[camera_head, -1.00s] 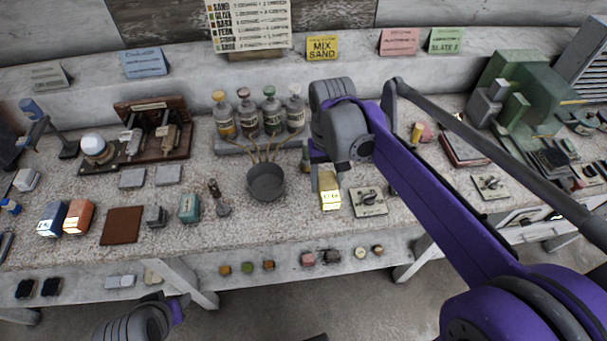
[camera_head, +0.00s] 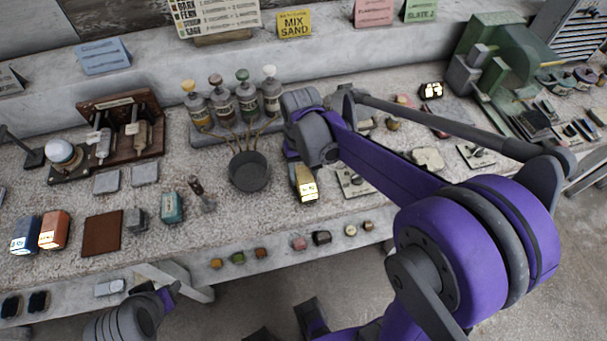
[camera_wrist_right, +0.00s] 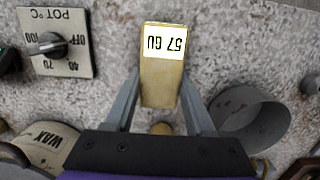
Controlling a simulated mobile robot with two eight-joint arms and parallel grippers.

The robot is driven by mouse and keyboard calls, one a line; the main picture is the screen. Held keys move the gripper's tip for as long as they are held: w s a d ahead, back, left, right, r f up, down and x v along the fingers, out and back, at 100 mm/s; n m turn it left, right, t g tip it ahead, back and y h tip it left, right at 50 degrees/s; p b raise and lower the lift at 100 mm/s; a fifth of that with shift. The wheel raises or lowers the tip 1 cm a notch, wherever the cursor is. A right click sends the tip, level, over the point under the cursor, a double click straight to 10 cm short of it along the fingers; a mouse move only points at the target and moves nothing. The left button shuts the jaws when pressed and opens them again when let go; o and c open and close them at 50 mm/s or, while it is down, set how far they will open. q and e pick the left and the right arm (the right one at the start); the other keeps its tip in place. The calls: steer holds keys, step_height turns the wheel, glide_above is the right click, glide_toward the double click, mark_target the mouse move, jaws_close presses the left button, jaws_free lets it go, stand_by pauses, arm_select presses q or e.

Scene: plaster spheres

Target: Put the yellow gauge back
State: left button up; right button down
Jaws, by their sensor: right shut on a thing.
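The yellow gauge (camera_head: 306,187) is a small upright-looking block with a lit pale display. It sits between the fingers of my right gripper (camera_head: 302,172), over the front part of the stone bench. In the right wrist view the gauge (camera_wrist_right: 162,80) reads "57 GU", upside down in the picture. The two grey fingers of my right gripper (camera_wrist_right: 160,92) close on its sides. I cannot tell whether its base touches the bench. Part of my left arm shows at the lower left of the head view; its jaws do not show.
A grey pan (camera_head: 249,172) with several sticks stands left of the gauge. A dial plate (camera_head: 352,183) lies just right of it, marked "POT °C" in the wrist view (camera_wrist_right: 55,43). Several bottles (camera_head: 222,105) stand behind. A blue block (camera_head: 27,235) and an orange block (camera_head: 54,230) stand left.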

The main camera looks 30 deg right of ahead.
mark_target(302, 170)
steer(key=shift+f, duration=0.15)
steer(key=shift+c, duration=1.2)
jaws_free()
step_height(302, 170, up, 12)
steer(key=w+p, duration=0.1)
steer(key=s+f+t, duration=0.1)
steer(key=s, duration=0.1)
steer(key=s+a+f+n+t, duration=0.1)
steer(key=s, duration=0.1)
steer(key=s+a+f+t, duration=0.1)
steer(key=s, duration=0.1)
steer(key=shift+s+f, duration=0.15)
steer(key=shift+s, duration=0.25)
steer(key=s+a+f+n+t, duration=0.1)
steer(key=s+f+t, duration=0.2)
steer(key=s+f, duration=0.2)
steer(key=shift+s+a+f+n+t, duration=0.3)
steer(key=shift+s+a+n, duration=0.1)
steer(key=shift+s, duration=0.15)
steer(key=shift+d, duration=0.1)
